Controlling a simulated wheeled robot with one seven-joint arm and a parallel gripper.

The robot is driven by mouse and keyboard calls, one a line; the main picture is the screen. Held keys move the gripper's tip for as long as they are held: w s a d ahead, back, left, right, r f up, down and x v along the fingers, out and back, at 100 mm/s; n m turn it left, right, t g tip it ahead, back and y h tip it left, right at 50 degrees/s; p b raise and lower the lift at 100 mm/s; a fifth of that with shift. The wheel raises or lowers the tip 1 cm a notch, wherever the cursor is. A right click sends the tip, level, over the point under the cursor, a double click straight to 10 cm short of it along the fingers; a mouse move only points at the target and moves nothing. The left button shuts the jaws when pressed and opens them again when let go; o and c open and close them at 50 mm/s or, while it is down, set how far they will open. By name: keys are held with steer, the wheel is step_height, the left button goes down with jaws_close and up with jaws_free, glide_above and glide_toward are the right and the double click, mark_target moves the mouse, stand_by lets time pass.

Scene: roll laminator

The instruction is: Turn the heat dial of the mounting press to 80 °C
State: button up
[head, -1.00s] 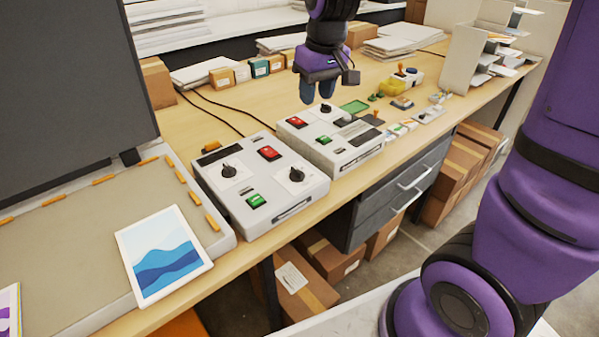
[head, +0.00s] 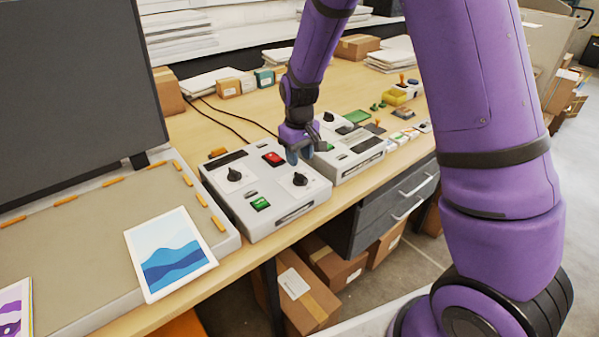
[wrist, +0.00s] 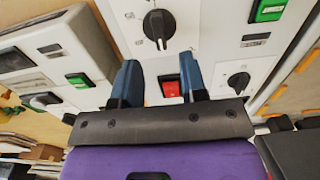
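The near control box (head: 238,217) is light grey, with two black dials, a red switch (head: 273,158) and a green switch (head: 260,203). Its right dial (head: 299,179) also shows in the wrist view (wrist: 158,25), just beyond my fingertips. Its left dial (head: 234,174) shows at right in the wrist view (wrist: 238,82). The dial labels are too small to read, so I cannot tell which is heat. My gripper (wrist: 159,64) is open and empty, pointing down above the right dial, apart from it. The press (head: 80,235) with its raised dark lid stands at left.
A second, similar control box (head: 352,158) stands close behind the near one. A blue wave picture (head: 170,255) lies on the press bed's front edge. Small items lie farther along the bench. Drawers (head: 395,200) and cardboard boxes are below.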

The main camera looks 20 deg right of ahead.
mark_target(299, 174)
step_height(299, 174, down, 6)
steer(key=shift+r, duration=0.1)
stand_by(0.4)
jaws_close()
